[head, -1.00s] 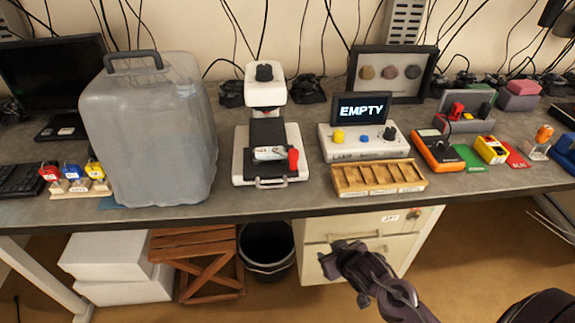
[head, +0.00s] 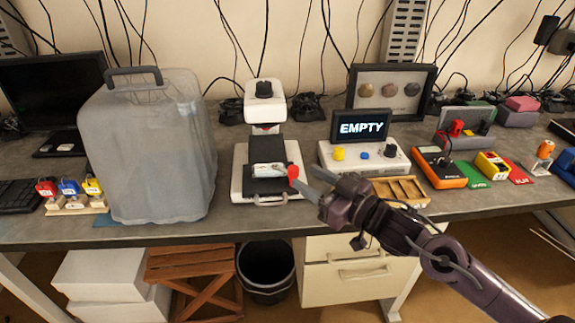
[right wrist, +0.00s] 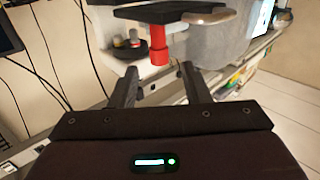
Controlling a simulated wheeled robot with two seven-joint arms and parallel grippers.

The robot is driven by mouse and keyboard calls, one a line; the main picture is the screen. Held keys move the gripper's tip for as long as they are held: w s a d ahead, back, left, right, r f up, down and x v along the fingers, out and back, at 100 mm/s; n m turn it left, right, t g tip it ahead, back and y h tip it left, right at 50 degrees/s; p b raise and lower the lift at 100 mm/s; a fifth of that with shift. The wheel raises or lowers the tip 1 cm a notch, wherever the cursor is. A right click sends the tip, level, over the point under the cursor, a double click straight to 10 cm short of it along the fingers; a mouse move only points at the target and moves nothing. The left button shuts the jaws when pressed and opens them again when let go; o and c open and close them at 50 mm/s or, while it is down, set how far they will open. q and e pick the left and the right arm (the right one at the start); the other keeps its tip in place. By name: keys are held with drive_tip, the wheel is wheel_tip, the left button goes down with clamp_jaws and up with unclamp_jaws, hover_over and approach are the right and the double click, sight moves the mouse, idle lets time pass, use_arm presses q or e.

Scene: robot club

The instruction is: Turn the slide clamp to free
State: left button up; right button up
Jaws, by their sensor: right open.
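A white device (head: 237,186) with a black platform and a black top knob (head: 264,89) stands mid-table. A small pale labelled piece (head: 267,170) lies on its platform. The red clamp lever (head: 293,173) is at the platform's right edge. The lever also shows in the right wrist view (right wrist: 158,48), just ahead of and between the fingertips. My right gripper (head: 312,183) is open, right beside the lever, with its fingers pointing left at it; it also shows in the right wrist view (right wrist: 158,74). I cannot tell whether it touches the lever. My left gripper is out of view.
A console (head: 325,155) with a screen (head: 360,127) reading EMPTY stands to the right. A wooden tray (head: 414,197) sits in front of it, partly behind my right arm. A large grey translucent container (head: 150,150) and small coloured padlocks (head: 69,187) stand left.

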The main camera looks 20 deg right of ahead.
sight(292, 167)
drive_tip(key=p+x, duration=0.1)
drive_tip(key=x, duration=0.5)
drive_tip(key=shift+w+a, duration=0.3)
drive_tip(key=shift+w, duration=0.3)
clamp_jaws()
